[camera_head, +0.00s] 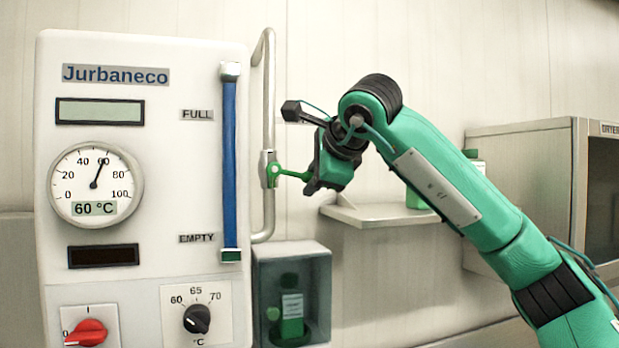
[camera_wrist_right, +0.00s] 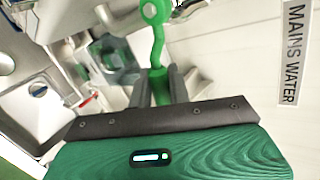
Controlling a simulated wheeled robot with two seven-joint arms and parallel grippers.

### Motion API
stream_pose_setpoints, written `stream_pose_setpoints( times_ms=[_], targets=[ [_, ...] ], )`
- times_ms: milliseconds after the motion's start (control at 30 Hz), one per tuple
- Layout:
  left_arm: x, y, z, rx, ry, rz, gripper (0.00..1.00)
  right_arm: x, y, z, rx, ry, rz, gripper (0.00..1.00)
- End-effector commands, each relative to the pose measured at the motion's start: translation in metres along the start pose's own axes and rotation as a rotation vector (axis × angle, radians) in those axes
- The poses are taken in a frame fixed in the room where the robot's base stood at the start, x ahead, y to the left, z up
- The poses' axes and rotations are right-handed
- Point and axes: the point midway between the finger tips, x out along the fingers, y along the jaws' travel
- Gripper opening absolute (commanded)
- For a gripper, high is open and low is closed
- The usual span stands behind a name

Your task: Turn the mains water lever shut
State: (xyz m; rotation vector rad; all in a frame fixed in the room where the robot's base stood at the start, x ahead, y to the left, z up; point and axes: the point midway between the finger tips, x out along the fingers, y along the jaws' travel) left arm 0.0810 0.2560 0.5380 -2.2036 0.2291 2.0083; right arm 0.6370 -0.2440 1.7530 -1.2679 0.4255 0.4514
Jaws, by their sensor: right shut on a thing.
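The mains water lever (camera_head: 287,173) is green and sits on a valve on the metal pipe (camera_head: 269,95) beside the white Jurbaneco panel (camera_head: 150,210). It points right, roughly across the pipe, with a slight downward slope. My right gripper (camera_head: 312,180) is at the lever's free end. In the right wrist view the lever (camera_wrist_right: 157,45) runs down between the two dark fingers of my right gripper (camera_wrist_right: 158,88), which are shut on it. The lever's tip is partly hidden by the gripper. My left gripper does not show.
A MAINS WATER label (camera_wrist_right: 292,52) is on the wall. A small shelf (camera_head: 375,214) with a green bottle (camera_head: 415,200) is behind my right arm. Below the valve, a grey box (camera_head: 318,290) holds another green bottle (camera_head: 291,308). A cabinet (camera_head: 525,165) stands at the right.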

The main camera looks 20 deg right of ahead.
Motion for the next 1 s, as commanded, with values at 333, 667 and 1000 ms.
stream_pose_setpoints(
  times_ms=[333, 667, 1000],
  targets=[
    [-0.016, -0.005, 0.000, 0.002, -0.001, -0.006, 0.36, -0.009, -0.013, 0.002, -0.164, 0.111, -0.002, 0.00],
    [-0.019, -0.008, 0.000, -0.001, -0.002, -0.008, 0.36, -0.010, -0.015, 0.003, -0.217, 0.144, -0.001, 0.00],
    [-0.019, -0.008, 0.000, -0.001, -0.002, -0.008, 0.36, -0.010, -0.015, 0.003, -0.220, 0.146, -0.002, 0.00]
  ],
)
